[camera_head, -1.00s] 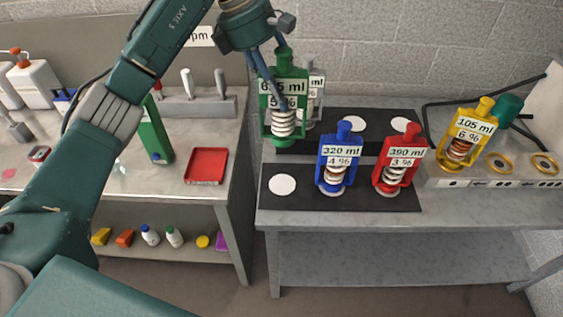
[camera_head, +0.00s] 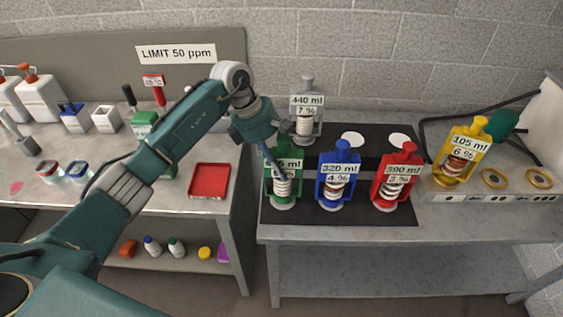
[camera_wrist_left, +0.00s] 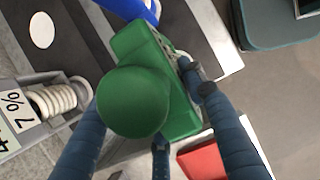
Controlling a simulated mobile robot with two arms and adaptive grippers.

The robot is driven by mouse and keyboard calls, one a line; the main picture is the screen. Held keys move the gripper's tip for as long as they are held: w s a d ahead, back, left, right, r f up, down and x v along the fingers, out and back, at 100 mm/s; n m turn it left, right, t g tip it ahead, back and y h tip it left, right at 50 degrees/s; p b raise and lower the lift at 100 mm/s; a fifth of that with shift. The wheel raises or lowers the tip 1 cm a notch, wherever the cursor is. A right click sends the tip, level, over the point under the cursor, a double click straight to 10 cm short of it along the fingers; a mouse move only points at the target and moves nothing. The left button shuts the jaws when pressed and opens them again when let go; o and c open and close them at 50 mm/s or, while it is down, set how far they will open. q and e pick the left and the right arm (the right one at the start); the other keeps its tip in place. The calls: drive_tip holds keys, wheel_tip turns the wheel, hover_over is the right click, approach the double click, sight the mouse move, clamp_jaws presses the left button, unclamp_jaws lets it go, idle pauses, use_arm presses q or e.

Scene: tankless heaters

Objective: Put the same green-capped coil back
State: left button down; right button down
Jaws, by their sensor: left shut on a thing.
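The green-capped coil (camera_head: 283,190) stands upright at the left end of the front row on the black mat (camera_head: 400,212), left of the blue-capped coil (camera_head: 338,176). Its label is partly hidden by my left gripper (camera_head: 281,165), which reaches down over its top. In the left wrist view the round green cap (camera_wrist_left: 132,101) fills the middle, with the fingers of my left gripper (camera_wrist_left: 150,105) around it. The gripper is shut on the green-capped coil. My right gripper is out of view.
A red-capped coil (camera_head: 397,178) stands right of the blue one. A grey-capped coil (camera_head: 306,110) stands behind the green one. White discs (camera_head: 352,139) mark empty spots in the back row. A yellow-capped coil (camera_head: 462,152) sits at right. A red tray (camera_head: 209,181) lies left.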

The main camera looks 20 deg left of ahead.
use_arm(q)
drive_tip(key=shift+f, duration=0.4)
drive_tip(key=shift+f, duration=0.15)
drive_tip(key=c, duration=1)
unclamp_jaws()
